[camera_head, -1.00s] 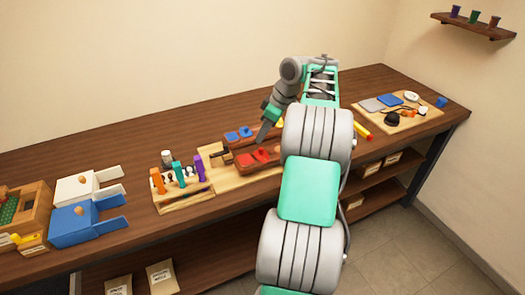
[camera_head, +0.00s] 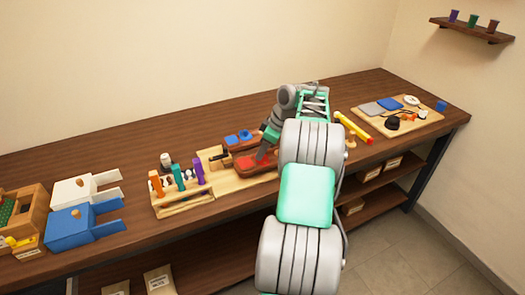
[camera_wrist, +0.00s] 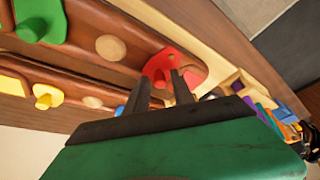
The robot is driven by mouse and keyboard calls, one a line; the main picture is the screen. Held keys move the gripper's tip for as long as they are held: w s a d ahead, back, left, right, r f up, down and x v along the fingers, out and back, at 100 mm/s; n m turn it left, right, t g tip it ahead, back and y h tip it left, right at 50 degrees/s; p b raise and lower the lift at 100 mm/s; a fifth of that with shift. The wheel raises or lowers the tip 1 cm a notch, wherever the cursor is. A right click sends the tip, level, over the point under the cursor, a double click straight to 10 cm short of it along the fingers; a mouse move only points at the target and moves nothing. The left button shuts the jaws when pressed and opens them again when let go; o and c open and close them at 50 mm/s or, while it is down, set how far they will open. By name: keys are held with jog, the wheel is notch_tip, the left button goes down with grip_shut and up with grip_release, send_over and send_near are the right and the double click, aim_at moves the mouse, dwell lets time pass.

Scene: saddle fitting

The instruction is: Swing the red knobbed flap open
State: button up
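The red knobbed flap (camera_wrist: 172,62) lies on a brown wooden block (camera_wrist: 60,35) at its right end in the wrist view. Its small red knob (camera_wrist: 158,78) shows between my fingertips. My gripper (camera_wrist: 160,82) is open, its two dark fingers apart and pointing at the flap; I cannot tell whether either finger touches the knob. In the head view my gripper (camera_head: 261,158) is low over the red part (camera_head: 244,166) of the block and hides some of it.
The wrist view also shows a green knobbed flap (camera_wrist: 38,22) and a yellow knobbed flap (camera_wrist: 45,95). In the head view, a peg rack (camera_head: 182,195) stands left of the block, and blue and white boxes lie farther left. A yellow rod (camera_head: 352,126) lies to the right.

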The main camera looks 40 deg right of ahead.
grip_shut()
